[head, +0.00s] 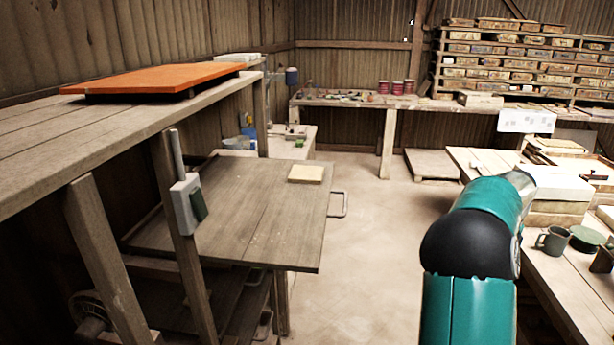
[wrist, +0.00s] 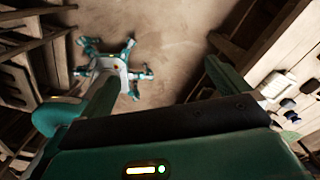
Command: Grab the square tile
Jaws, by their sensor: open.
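The square tile (head: 306,174) is a pale yellow, flat piece. In the head view it lies on a wooden board (head: 240,222) near its far right corner, close to a metal handle. In the wrist view my gripper (wrist: 158,72) shows two green fingers set well apart, with nothing between them.
An upper wooden shelf (head: 130,118) with an orange slab (head: 155,79) stands at the left. A grey switch box (head: 187,204) is on its post. A bench at right holds a mug (head: 551,241). Open floor (head: 365,240) lies between the board and the bench.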

